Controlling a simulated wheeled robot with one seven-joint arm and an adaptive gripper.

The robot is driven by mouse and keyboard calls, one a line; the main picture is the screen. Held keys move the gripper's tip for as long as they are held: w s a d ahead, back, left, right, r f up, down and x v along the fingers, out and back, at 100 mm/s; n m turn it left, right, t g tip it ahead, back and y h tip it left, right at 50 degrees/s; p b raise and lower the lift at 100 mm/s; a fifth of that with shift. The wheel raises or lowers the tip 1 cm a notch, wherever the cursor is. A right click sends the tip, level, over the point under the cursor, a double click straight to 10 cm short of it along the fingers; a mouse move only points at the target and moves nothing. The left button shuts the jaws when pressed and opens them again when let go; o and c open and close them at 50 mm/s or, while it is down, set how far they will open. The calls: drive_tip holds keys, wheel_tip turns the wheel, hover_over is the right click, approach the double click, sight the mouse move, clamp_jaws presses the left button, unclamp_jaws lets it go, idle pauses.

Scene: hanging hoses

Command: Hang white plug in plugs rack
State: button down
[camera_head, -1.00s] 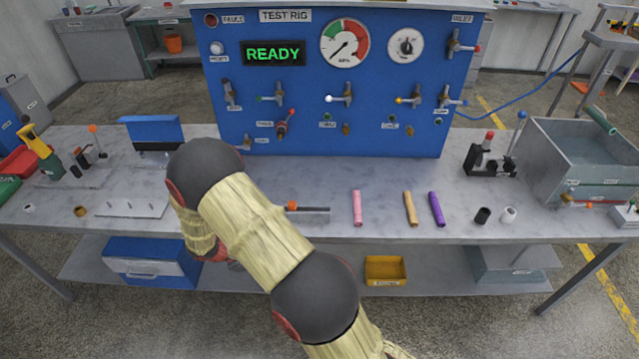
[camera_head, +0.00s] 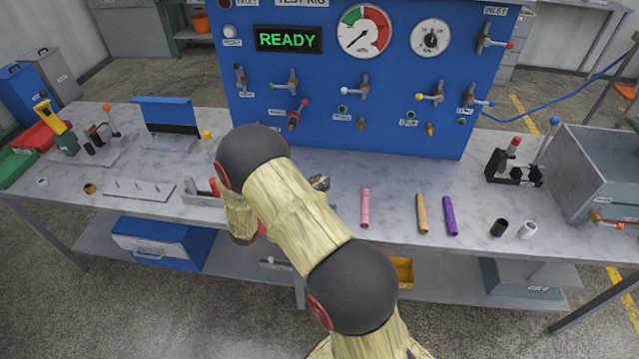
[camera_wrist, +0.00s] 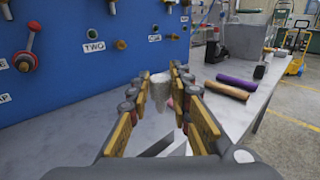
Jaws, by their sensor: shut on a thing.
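In the wrist view my gripper (camera_wrist: 163,95) is shut on a small whitish cylinder, the white plug (camera_wrist: 160,86), held upright between the fingertips.
The blue test rig (camera_head: 340,100) stands at the back with valves sticking out. Pink (camera_head: 365,207), tan (camera_head: 422,213) and purple (camera_head: 450,215) tubes lie on the bench. Black (camera_head: 499,228) and white (camera_head: 527,229) short cylinders stand at the right, near a grey bin (camera_head: 590,190).

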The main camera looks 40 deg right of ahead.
drive_tip(key=shift+f+b, duration=1.5)
drive_tip(key=shift+f, duration=1.4)
drive_tip(key=shift+f+b, duration=0.65)
drive_tip(key=shift+f, duration=1.2)
idle(0.3)
drive_tip(key=c, duration=1.6)
unclamp_jaws()
drive_tip(key=shift+o, duration=0.3)
drive_tip(key=a, duration=1.2)
drive_tip(key=shift+w, duration=0.15)
drive_tip(key=shift+f, duration=0.1)
